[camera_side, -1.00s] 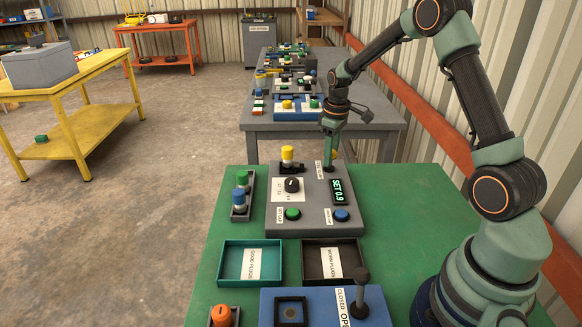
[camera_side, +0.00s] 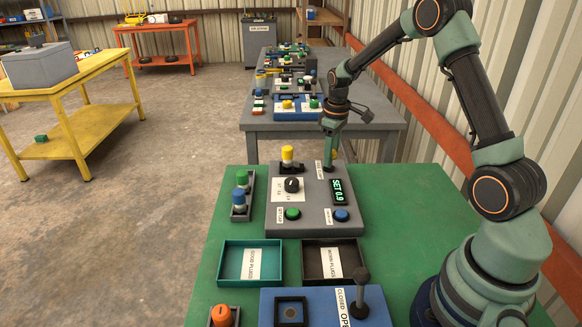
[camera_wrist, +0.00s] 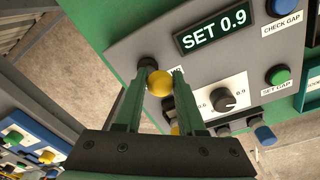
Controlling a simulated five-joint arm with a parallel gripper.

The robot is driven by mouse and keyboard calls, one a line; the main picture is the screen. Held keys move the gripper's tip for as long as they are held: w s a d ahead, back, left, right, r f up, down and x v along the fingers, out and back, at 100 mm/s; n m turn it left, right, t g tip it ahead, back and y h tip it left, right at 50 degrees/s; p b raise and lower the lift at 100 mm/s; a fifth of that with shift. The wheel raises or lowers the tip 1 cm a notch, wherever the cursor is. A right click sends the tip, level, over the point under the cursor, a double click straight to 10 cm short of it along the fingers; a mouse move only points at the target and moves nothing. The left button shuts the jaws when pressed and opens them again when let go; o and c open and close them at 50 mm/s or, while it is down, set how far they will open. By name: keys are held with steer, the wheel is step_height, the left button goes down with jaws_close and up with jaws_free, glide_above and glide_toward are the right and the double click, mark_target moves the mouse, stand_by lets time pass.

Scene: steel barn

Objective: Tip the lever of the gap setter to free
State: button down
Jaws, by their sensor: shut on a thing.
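The gap setter (camera_side: 268,214) is a grey box on the green bench, with a dial (camera_wrist: 222,98) and a display (camera_wrist: 215,30) reading SET 0.9. My gripper (camera_side: 328,168) reaches down to its far right corner in the side view. In the wrist view my gripper (camera_wrist: 160,78) is shut on the lever, whose yellow ball knob (camera_wrist: 160,84) shows between the fingertips. The lever's tilt is unclear. Lettering beside it is partly hidden by the fingers. A yellow-topped plug (camera_side: 287,153) stands at the box's far left; a finger partly covers it in the wrist view.
A green button (camera_side: 292,213) and blue button (camera_side: 341,215) sit on the box's near edge. A two-plug rack (camera_side: 238,214) stands left. A teal tray (camera_side: 222,264), a black tray (camera_side: 349,250) and a blue fixture (camera_side: 270,302) with an upright lever (camera_side: 360,285) lie nearer.

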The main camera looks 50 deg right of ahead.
steer(key=shift+w, duration=0.15)
steer(key=shift+w+d+r+g+y, duration=0.1)
steer(key=shift+w+d+g+y, duration=0.4)
steer(key=shift+g, duration=0.5)
steer(key=shift+w+d+r+g+y, duration=0.1)
steer(key=shift+w+d+g+y, duration=0.2)
steer(key=shift+w+d+g, duration=0.55)
steer(key=shift+s+a+g, duration=0.2)
steer(key=shift+s+g, duration=0.05)
steer(key=shift+g, duration=0.2)
